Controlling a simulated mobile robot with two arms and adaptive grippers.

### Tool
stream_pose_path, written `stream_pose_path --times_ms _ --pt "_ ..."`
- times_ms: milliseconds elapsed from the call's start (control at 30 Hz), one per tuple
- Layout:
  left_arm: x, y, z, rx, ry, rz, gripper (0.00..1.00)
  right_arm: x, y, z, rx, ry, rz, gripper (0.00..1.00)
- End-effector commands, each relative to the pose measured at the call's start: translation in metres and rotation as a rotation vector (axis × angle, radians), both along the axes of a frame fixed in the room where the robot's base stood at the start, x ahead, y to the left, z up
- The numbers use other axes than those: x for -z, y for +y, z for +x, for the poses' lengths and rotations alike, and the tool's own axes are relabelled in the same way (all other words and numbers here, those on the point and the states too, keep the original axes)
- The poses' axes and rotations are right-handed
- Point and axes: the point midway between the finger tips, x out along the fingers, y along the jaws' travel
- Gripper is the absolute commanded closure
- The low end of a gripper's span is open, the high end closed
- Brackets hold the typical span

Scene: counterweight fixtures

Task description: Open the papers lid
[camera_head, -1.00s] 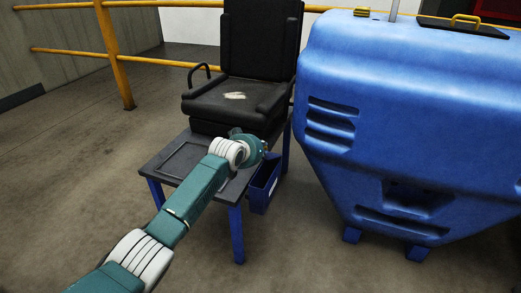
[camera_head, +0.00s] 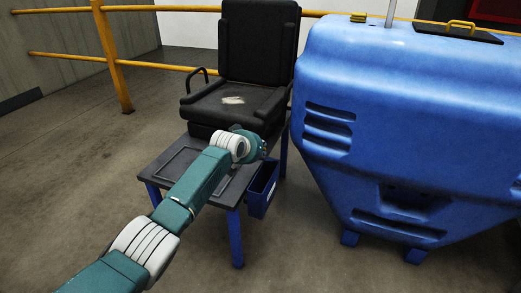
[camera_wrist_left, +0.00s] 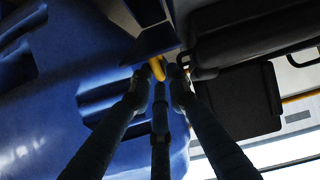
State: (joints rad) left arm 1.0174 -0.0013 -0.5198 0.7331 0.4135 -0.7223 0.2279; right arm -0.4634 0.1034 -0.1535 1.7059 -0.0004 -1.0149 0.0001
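My left gripper (camera_head: 262,148) is at the table's right edge, in front of the black seat and above the blue bin, mostly hidden behind its own wrist. In the left wrist view its fingers (camera_wrist_left: 158,78) are apart, with a curved yellow handle (camera_wrist_left: 157,68) between or just beyond their tips; I cannot tell whether they touch it. What the handle belongs to is unclear there. No part is clearly recognisable as the papers lid. A blue bin (camera_head: 262,190) hangs on the table's right side, with a dark top opening. My right gripper is not in view.
A large blue machine body (camera_head: 400,120) stands close on the right, with a black plate and yellow handle (camera_head: 461,26) on top. Yellow railing (camera_head: 115,60) runs behind. Floor at left is clear.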

Motion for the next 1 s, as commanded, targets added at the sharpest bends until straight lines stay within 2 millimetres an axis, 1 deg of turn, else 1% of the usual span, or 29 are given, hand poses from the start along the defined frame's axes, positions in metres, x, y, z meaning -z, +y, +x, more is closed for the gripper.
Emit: stream_pose_path --times_ms 33,467,633,767,1000 --pt "0.001 0.007 0.001 -0.008 0.0 0.007 0.72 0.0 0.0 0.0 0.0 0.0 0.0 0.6" --pt "0.002 0.004 0.0 -0.005 0.003 0.003 0.72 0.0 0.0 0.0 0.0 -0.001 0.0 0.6" --pt "-0.001 0.003 -0.002 -0.003 0.001 0.0 0.72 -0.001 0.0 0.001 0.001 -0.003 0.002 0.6" --pt "-0.006 0.005 -0.01 -0.001 0.001 -0.002 0.72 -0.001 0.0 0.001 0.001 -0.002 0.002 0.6" --pt "-0.026 0.014 -0.037 -0.002 0.001 -0.001 0.72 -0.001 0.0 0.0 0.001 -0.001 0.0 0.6"
